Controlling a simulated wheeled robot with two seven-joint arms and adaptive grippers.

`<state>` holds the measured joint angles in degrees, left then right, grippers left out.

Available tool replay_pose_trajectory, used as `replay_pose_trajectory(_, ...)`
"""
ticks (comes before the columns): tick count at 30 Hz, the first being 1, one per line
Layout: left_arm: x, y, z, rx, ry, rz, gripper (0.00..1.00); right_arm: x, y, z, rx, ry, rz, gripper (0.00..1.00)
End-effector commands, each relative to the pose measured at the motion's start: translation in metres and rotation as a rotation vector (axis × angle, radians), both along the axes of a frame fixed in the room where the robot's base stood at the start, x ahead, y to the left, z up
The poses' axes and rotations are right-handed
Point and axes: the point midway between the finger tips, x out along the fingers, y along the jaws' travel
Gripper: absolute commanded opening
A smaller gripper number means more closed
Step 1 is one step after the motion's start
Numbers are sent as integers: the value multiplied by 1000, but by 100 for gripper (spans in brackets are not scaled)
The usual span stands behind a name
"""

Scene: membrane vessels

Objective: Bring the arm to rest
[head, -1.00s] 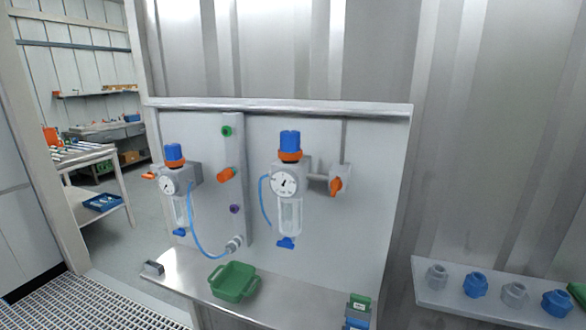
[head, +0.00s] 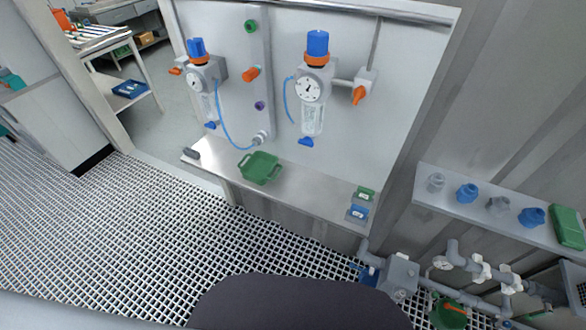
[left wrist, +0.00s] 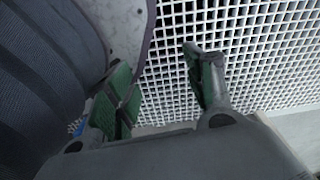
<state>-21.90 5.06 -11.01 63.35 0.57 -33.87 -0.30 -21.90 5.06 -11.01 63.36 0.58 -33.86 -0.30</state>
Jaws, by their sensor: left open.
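My left gripper (left wrist: 160,90) shows in the left wrist view with its two green-padded fingers apart and nothing between them. White floor grating lies beyond the fingers, and a dark rounded surface fills the left side of that view. Neither gripper shows in the head view. My right gripper is not in view. A dark rounded part, probably of my own body, is at the bottom of the head view.
A wall panel carries two regulators (head: 313,85). A green tray (head: 260,168) sits on its metal shelf (head: 310,190). Several fittings stand on a right shelf (head: 470,212), with pipes and valves (head: 470,272) below. The floor grating (head: 100,240) at left is clear.

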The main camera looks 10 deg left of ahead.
Motion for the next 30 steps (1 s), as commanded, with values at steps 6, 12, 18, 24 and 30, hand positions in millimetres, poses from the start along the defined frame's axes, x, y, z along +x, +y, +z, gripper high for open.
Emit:
replay_pose_trajectory(6, -20, 6, 10, 4, 6, -1, 53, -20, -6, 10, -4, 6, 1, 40)
replay_pose_trajectory(12, -40, 11, 17, 8, 12, -1, 53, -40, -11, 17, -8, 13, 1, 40)
replay_pose_trajectory(18, -59, 17, 25, 11, 16, -2, 53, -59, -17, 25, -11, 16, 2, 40)
replay_pose_trajectory(24, -80, 23, 34, 14, 22, -4, 53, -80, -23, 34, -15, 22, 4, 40)
replay_pose_trajectory(30, -101, 29, 45, 18, 27, -5, 53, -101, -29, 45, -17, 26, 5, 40)
